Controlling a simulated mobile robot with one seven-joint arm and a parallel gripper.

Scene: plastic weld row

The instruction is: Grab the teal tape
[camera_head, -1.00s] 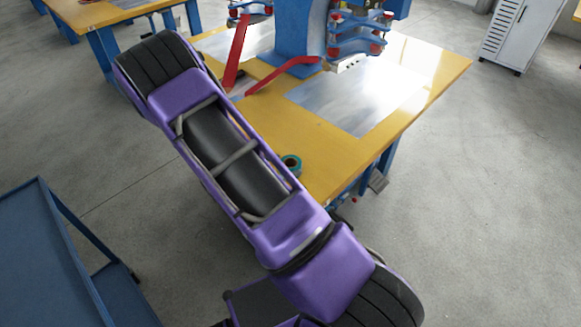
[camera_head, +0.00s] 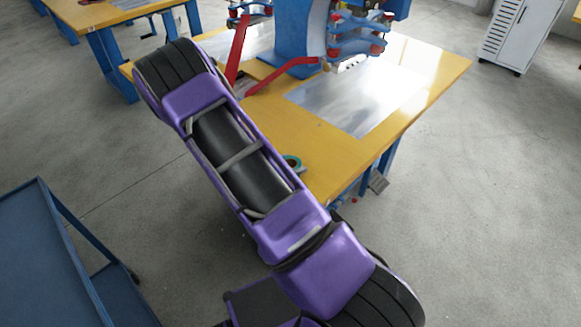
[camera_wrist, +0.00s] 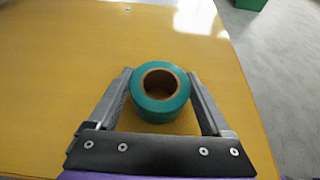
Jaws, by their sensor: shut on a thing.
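The teal tape (camera_wrist: 160,107) is a roll with a brown cardboard core, lying flat on the yellow table in the wrist view. My gripper (camera_wrist: 160,90) has one finger on each side of the roll, and both fingers press against its outer sides. The gripper is shut on the tape.
The yellow table (camera_head: 330,165) carries a blue and red welding machine (camera_head: 300,35) and a metal plate (camera_head: 358,98). A blue cart (camera_head: 45,255) stands at lower left. A grey cabinet (camera_head: 520,35) stands at the back right. The floor on the right is clear.

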